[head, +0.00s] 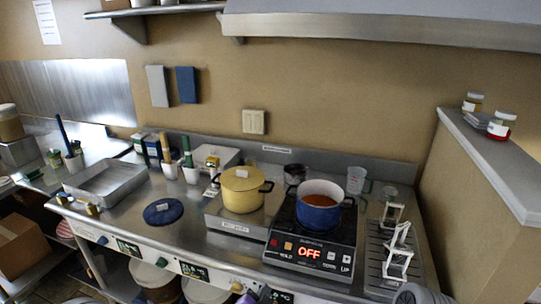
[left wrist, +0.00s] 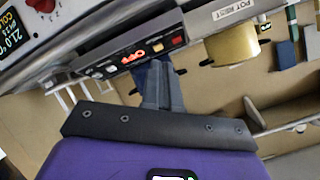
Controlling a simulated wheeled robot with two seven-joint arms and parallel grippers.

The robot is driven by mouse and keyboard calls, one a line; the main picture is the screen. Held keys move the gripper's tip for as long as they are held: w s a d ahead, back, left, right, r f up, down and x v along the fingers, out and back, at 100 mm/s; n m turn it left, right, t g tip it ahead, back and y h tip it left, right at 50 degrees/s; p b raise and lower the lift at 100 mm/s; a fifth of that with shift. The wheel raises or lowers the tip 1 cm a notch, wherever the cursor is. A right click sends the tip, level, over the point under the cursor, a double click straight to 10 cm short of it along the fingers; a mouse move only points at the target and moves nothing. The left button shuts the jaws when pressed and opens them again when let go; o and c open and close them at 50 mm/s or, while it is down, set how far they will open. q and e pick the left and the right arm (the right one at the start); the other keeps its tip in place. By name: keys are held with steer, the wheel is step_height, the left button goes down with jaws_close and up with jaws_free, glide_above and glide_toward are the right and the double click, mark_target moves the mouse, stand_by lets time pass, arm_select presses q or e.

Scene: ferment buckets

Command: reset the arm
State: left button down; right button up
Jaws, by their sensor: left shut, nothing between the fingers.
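My left gripper (head: 248,296) shows only as a small purple and grey piece at the bottom edge of the head view, in front of the counter below the hob. In the left wrist view my left gripper (left wrist: 163,85) has its two grey fingers together and empty, in front of the hob. The black hob (head: 312,242) reads OFF in red. A blue pot (head: 320,215) with orange-brown contents stands on it. My right gripper is not seen.
A lidded yellow pot (head: 241,192) stands on the pot rest left of the hob. A blue round lid (head: 163,211) and a metal tray (head: 104,184) lie farther left. White frames (head: 398,258) stand on the right drain rack. A tan partition (head: 475,215) bounds the right side.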

arm_select(q)
steer(key=s+a+f+n+g, duration=0.2)
steer(key=a+f+n+g, duration=0.1)
steer(key=f, duration=0.6)
steer(key=s+a+f+n+g, duration=0.2)
steer(key=s+a+f+g, duration=0.1)
steer(key=f, duration=0.6)
steer(key=s+a+f+n+g+h, duration=0.1)
steer(key=s+f+n+g, duration=0.5)
steer(key=s+f, duration=0.6)
steer(key=s+n, duration=0.1)
steer(key=s, duration=0.1)
steer(key=shift+s+a+n+g, duration=0.3)
steer(key=shift+s+a+n, duration=0.05)
steer(key=shift+a+n, duration=0.05)
